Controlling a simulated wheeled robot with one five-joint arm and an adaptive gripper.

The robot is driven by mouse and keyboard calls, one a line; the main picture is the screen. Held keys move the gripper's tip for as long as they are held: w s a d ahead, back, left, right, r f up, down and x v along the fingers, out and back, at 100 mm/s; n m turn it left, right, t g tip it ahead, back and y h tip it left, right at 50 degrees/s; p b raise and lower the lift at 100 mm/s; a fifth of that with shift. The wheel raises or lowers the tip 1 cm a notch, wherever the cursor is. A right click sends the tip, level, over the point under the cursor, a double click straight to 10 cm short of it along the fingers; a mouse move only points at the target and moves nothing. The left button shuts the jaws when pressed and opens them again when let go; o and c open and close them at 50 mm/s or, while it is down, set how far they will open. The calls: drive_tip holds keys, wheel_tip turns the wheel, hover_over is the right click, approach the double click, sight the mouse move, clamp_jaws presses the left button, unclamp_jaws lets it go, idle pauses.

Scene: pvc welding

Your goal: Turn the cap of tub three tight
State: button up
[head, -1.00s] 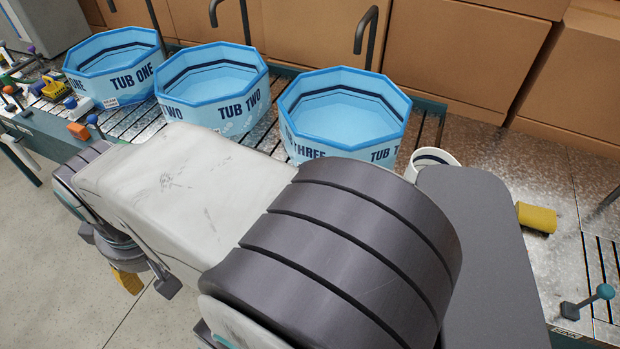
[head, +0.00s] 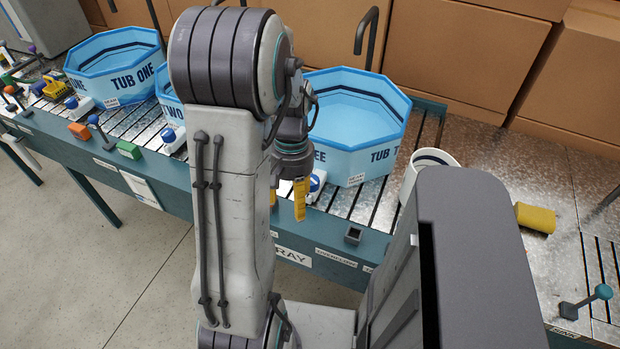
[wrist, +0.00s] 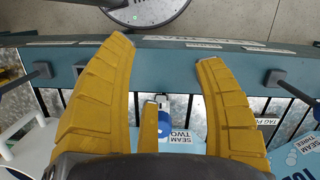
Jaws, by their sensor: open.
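Tub three (head: 355,120), a light blue octagonal tub, stands on the bench, its left side hidden by my arm. A white fitting with a blue cap (head: 316,183) sits low at its front. My gripper (head: 287,208) points down just left of that cap, with yellow fingers apart and empty; I cannot tell whether it touches. In the wrist view my gripper (wrist: 163,55) is open over the bench edge. A label reading SEAM TWO (wrist: 180,136) shows between the fingers, with a partly hidden blue and white part beside it.
Tub one (head: 115,75) stands at the left; tub two (head: 166,95) is mostly behind my arm. A white cup (head: 428,165) and a yellow cylinder (head: 536,217) are on the right. A small dark socket (head: 353,235) is at the bench front. Cardboard boxes (head: 450,60) stand behind.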

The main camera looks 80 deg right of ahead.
sight(311, 178)
drive_tip(key=d+n, duration=0.1)
drive_tip(key=d, duration=0.2)
drive_tip(key=s+d+n+h, duration=0.1)
drive_tip(key=d, duration=0.3)
drive_tip(key=s+d+r+n+h, duration=0.1)
drive_tip(key=d, duration=0.2)
drive_tip(key=shift+s+d, duration=0.25)
drive_tip(key=shift+d, duration=0.15)
drive_tip(key=shift+d+r+n, duration=0.1)
drive_tip(key=shift+d+n, duration=0.05)
drive_tip(key=shift+n, duration=1.35)
drive_tip(key=shift+f, duration=3.7)
drive_tip(key=shift+c, duration=0.5)
drive_tip(key=c, duration=1.1)
